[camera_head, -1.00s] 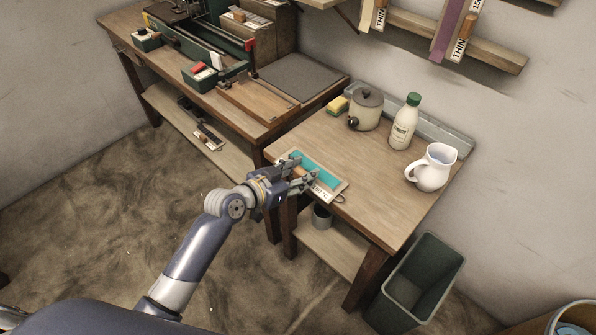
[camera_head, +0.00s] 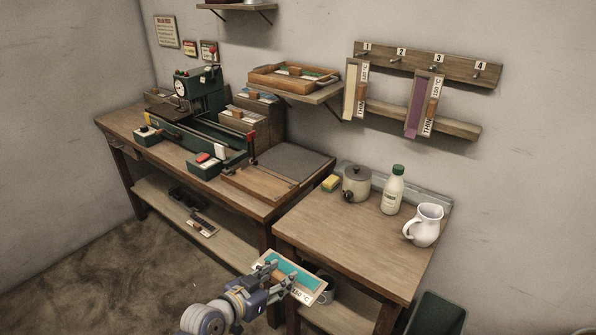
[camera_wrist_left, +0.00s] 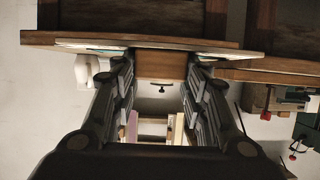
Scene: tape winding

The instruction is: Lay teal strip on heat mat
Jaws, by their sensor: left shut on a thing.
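The teal strip (camera_head: 302,274) lies along a pale board with a wooden handle and a label that reads about "150 °C". My left gripper (camera_head: 279,279) is shut on the handle and holds the board off the front left edge of the small table. In the left wrist view the wooden handle (camera_wrist_left: 160,66) sits between the two fingers, with pale board edges showing on both sides. A flat grey mat (camera_head: 290,160), which looks like the heat mat, lies bare at the right end of the long bench. My right gripper is not in view.
The small table (camera_head: 335,240) has a clear front; a sponge, pot (camera_head: 357,183), bottle (camera_head: 393,190) and white jug (camera_head: 423,225) stand at its back. A green press (camera_head: 205,100) stands on the long bench. Boards with cream and purple (camera_head: 418,105) strips hang on the wall rack.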

